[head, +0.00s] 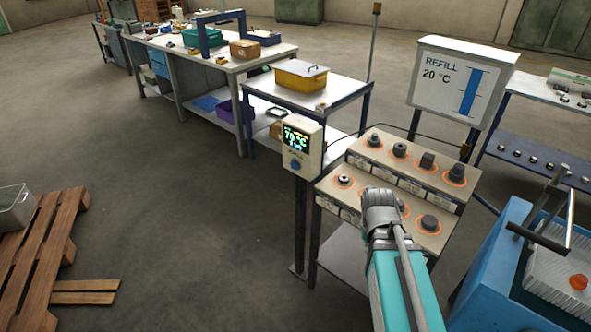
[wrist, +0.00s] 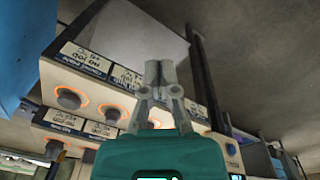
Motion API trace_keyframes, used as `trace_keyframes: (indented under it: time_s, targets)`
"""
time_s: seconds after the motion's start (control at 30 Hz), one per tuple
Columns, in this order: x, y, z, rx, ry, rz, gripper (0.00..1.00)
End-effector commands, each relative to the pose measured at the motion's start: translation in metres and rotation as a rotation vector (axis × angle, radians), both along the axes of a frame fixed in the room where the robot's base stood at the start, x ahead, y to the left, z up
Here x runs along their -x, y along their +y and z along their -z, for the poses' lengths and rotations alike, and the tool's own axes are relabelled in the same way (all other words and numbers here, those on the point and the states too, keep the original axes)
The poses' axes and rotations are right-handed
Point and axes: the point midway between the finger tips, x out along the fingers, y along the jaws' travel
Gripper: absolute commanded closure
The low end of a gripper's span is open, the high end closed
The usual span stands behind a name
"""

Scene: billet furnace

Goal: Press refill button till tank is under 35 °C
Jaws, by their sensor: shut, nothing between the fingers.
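The control panel (head: 395,185) has two stepped rows of dark knobs and buttons with orange rings. Its labels are too small to read, so I cannot tell which is the refill button. My gripper (head: 378,195) is shut and empty, over the front row and hiding part of it. In the wrist view the closed fingertips (wrist: 160,70) are in front of the panel (wrist: 90,85); contact cannot be told. A post display (head: 299,140) reads seventy-something °C; its second digit is unclear. A REFILL sign (head: 460,80) reads 20 °C with a blue level bar.
A blue tank (head: 492,255) with white fins and a red knob (head: 578,282) stands at the right. A bench with a yellow bin (head: 300,76) is behind the panel. A wooden pallet (head: 45,240) lies at the left. The floor between is clear.

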Motion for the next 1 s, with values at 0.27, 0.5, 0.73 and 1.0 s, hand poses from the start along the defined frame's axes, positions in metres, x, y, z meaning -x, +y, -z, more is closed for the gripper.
trace_keyframes:
  time_s: [0.27, 0.5, 0.73, 1.0]
  targets:
    - [-0.079, 0.012, 0.038, 0.173, -0.212, -0.030, 1.00]
    - [-0.165, 0.035, 0.056, 0.342, -0.485, -0.108, 1.00]
    - [-0.239, 0.083, 0.061, 0.457, -0.756, -0.234, 1.00]
    - [-0.307, 0.172, 0.064, 0.526, -1.061, -0.452, 1.00]
